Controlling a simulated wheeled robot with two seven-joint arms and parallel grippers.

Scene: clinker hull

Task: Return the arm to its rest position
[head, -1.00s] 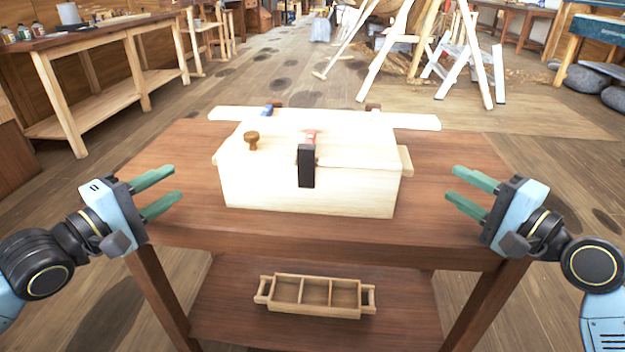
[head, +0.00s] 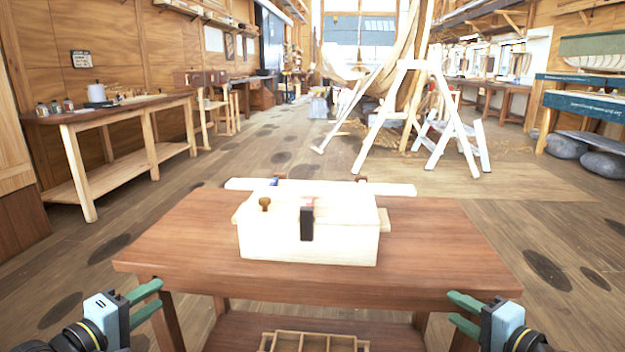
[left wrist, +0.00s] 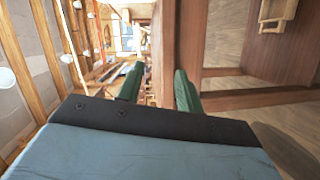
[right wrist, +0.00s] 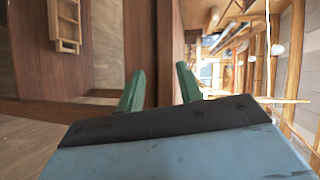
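My left gripper (head: 146,302) is at the front left of the table in the head view, open and empty. Its two green fingers also show apart in the left wrist view (left wrist: 158,88). My right gripper (head: 466,314) is at the table's front right, open and empty. Its fingers show apart in the right wrist view (right wrist: 160,90). Both grippers are clear of the pale wooden box (head: 275,243), which stands on the brown table (head: 440,250). A round brown knob (head: 265,204) and a black clamp-like piece (head: 307,224) are on the box.
A long pale board (head: 400,189) lies across the back of the box. A divided wooden tray (head: 300,341) sits on the table's lower shelf. A workbench (head: 120,107) stands at the back left, white trestles (head: 440,120) behind the table. Floor around the table is open.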

